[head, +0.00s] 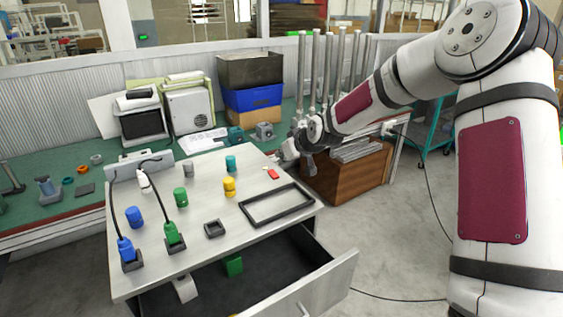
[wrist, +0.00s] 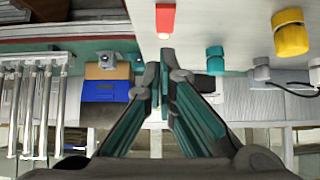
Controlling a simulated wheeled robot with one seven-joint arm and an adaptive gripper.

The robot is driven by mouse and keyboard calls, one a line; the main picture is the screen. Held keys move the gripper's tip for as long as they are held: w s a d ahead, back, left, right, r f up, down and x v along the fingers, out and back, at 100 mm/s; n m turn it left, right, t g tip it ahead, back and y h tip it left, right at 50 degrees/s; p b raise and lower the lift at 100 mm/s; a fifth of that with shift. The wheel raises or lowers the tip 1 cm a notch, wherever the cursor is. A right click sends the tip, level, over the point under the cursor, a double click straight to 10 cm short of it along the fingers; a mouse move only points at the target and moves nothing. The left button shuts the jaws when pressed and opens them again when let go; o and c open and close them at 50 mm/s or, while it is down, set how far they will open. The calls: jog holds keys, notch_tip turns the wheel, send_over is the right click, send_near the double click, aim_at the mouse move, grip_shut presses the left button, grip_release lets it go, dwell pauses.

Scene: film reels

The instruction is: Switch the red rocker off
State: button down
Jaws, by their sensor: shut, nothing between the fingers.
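A small red piece (head: 273,174) with a pale tip lies on the grey tabletop (head: 205,240), near its right edge. It is the only red part I can make out on the table; whether it is the rocker, and how it is set, I cannot tell. It also shows at the top of the wrist view (wrist: 165,20). My gripper (head: 284,156) is at the table's back right edge, just beyond the red piece in the head view and apart from it. In the wrist view its fingers (wrist: 160,68) are together and empty.
Yellow (head: 229,187), teal (head: 231,163), green and blue cylinders stand on the table. A black frame (head: 277,205) lies at the right. A grey strip (head: 140,168) and cables are at the left. The front drawer (head: 318,287) is open. Metal posts (head: 302,75) rise behind my gripper.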

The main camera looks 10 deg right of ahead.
jog(key=p+v, duration=0.1)
jog(key=v, duration=0.6)
jog(key=shift+f, duration=0.25)
jog(key=shift+d, duration=0.2)
jog(key=shift+w+a+r+t+b, duration=0.25)
jog(key=shift+w+r+t+b, duration=0.1)
jog(key=shift+w+t+b, duration=0.15)
jog(key=shift+a, duration=0.1)
